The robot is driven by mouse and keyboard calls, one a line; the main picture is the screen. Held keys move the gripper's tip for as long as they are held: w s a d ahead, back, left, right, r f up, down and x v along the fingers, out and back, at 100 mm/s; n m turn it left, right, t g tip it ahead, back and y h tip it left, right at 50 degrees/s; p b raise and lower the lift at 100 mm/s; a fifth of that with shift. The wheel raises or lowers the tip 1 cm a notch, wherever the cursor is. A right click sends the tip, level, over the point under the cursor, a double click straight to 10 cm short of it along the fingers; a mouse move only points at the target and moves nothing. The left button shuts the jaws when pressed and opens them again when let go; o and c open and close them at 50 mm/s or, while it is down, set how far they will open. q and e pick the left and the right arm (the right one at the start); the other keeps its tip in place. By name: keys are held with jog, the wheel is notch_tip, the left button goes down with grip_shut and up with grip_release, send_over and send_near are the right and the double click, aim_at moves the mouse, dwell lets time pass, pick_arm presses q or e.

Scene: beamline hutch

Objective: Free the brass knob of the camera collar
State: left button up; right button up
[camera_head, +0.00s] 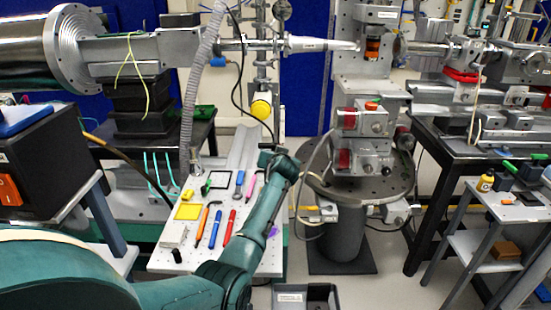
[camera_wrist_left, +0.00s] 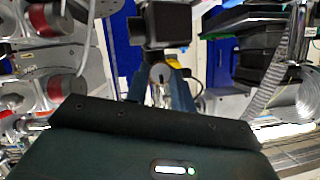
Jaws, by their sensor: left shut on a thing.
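My left arm comes in from the lower left in the head view. Its gripper (camera_head: 268,150) is at the slim upright post behind the tool board, just below a yellow round part (camera_head: 261,109). In the left wrist view the two blue fingers of my left gripper (camera_wrist_left: 161,82) close around a small round knob (camera_wrist_left: 160,73), apparently the brass knob of the collar. A black box-shaped camera (camera_wrist_left: 165,25) is just beyond it, with a yellow part partly hidden behind. The collar itself is mostly hidden by the fingers and the camera. My right gripper is not in view.
A white board (camera_head: 160,262) with pens and tools lies below the arm. A grey ribbed hose (camera_head: 190,100) hangs left of the post. A sample stage on a round table (camera_head: 345,185) stands close at right. A small side table (camera_head: 500,212) is farther right.

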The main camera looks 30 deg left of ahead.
pick_arm(q)
jog(key=n+h+p, duration=0.1)
jog(key=n, duration=0.1)
jog(key=shift+s+a+n+t+h, duration=0.1)
jog(key=shift+a+n+t+h, duration=0.05)
jog(key=shift+n+t+h, duration=0.25)
jog(key=shift+n+t+h+p, duration=0.5)
jog(key=shift+n, duration=0.4)
jog(key=o, duration=1)
jog(key=v, duration=1.3)
jog(key=shift+p, duration=0.3)
